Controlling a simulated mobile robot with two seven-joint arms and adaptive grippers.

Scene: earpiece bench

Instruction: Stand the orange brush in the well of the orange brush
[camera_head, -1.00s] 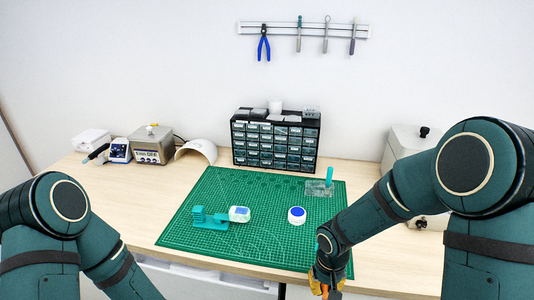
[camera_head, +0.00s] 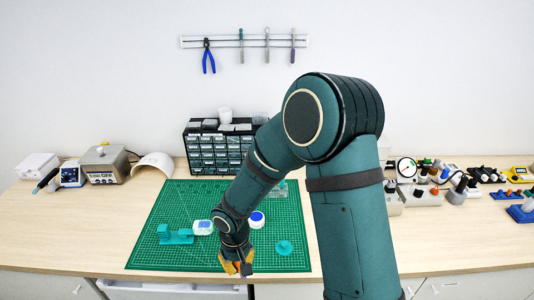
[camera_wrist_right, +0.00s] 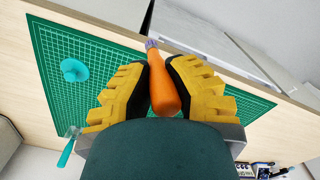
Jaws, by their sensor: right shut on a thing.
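My right gripper (camera_head: 236,266) is over the front edge of the green mat in the head view. In the right wrist view its yellow fingers (camera_wrist_right: 160,80) are shut on the orange brush (camera_wrist_right: 164,88). The brush's purple-grey tip (camera_wrist_right: 151,43) points away from the palm. A clear rack (camera_head: 292,189) stands at the mat's back right, mostly hidden by my arm. A corner of it, with a teal stick (camera_wrist_right: 66,153), shows at the lower left of the wrist view. I cannot make out which well is the orange brush's. My left gripper is not in view.
A drawer cabinet (camera_head: 213,150) stands behind. Several small devices crowd the table's right.

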